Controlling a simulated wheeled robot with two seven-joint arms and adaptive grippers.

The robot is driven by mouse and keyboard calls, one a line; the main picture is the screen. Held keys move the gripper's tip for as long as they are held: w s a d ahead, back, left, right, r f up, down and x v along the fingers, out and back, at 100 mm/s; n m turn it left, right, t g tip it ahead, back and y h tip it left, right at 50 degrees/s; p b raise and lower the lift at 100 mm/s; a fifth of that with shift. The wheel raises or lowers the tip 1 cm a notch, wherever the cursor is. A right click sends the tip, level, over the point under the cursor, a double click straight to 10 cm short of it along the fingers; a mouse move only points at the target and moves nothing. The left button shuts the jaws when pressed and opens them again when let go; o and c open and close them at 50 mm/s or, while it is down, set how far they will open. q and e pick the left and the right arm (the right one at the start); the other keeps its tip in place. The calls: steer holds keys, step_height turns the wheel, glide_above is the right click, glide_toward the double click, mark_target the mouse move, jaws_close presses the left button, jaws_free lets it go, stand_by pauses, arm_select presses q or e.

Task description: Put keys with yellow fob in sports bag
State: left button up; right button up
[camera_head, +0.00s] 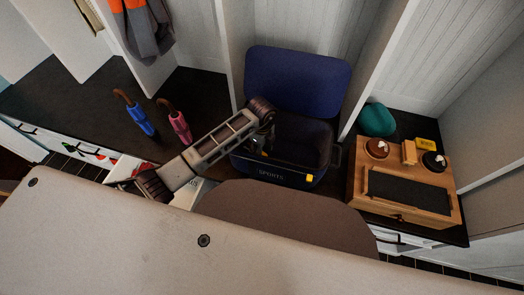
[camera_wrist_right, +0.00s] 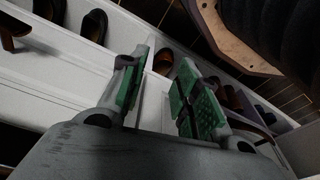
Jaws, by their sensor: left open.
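The dark blue sports bag (camera_head: 272,173), marked SPORTS, stands open on the dark bench with its lid (camera_head: 297,80) raised behind. My left arm reaches in from the left, and its open left gripper (camera_head: 262,148) is over or inside the bag's left part. A small yellow piece (camera_head: 309,178) shows at the bag's front right; I cannot tell whether it is the key fob or part of the bag. No keys can be made out for certain. My right gripper (camera_wrist_right: 162,75) is open and empty in the right wrist view, above shelves of shoes.
A wooden organizer (camera_head: 440,203) stands right of the bag, with round tins and a yellow box (camera_head: 427,145) behind its dark tray. A teal item (camera_head: 377,119) is near the divider. Blue (camera_head: 141,121) and pink (camera_head: 179,127) umbrellas lie left. The bench's far left is clear.

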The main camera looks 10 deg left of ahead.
arm_select(q)
step_height(320, 180, up, 9)
steer(key=p, duration=0.1)
steer(key=shift+p, duration=0.35)
arm_select(e)
steer(key=shift+t, duration=0.3)
steer(key=shift+s+d+f, duration=0.15)
steer(key=shift+d+f, duration=0.1)
steer(key=shift+f, duration=0.7)
steer(key=shift+s+d+f, duration=0.1)
steer(key=shift+d+f, duration=0.15)
steer(key=shift+f, duration=0.7)
steer(key=shift+s+d+f, duration=0.15)
steer(key=shift+d+f, duration=0.1)
steer(key=shift+f, duration=0.7)
arm_select(q)
steer(key=shift+r, duration=0.1)
arm_select(e)
steer(key=shift+s+d+f, duration=0.1)
steer(key=shift+s+d, duration=0.05)
